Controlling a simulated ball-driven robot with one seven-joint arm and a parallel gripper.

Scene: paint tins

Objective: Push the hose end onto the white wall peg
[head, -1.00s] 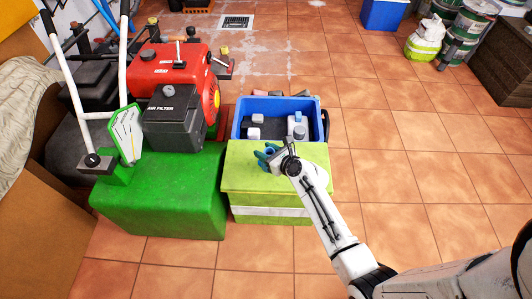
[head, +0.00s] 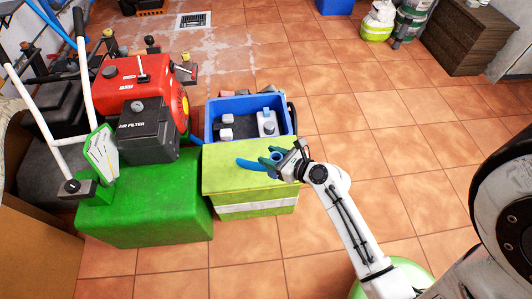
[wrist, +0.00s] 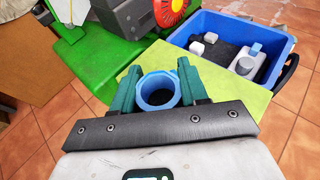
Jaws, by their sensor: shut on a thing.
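My gripper (head: 281,158) is shut on the blue hose end (head: 277,155), above the right part of a lime-green box. In the wrist view the open round mouth of the hose end (wrist: 158,90) shows between my two teal fingers (wrist: 190,82). A length of blue hose (head: 250,163) sticks out to the left of my fingers in the head view. No white wall peg can be made out in either view.
The lime-green box (head: 225,180) and a blue crate (head: 213,120) with bottles stand beside a green machine (head: 150,215) with a red engine (head: 125,80). A brown cabinet (head: 465,40) is at the far right. Tiled floor (head: 365,125) is open to the right.

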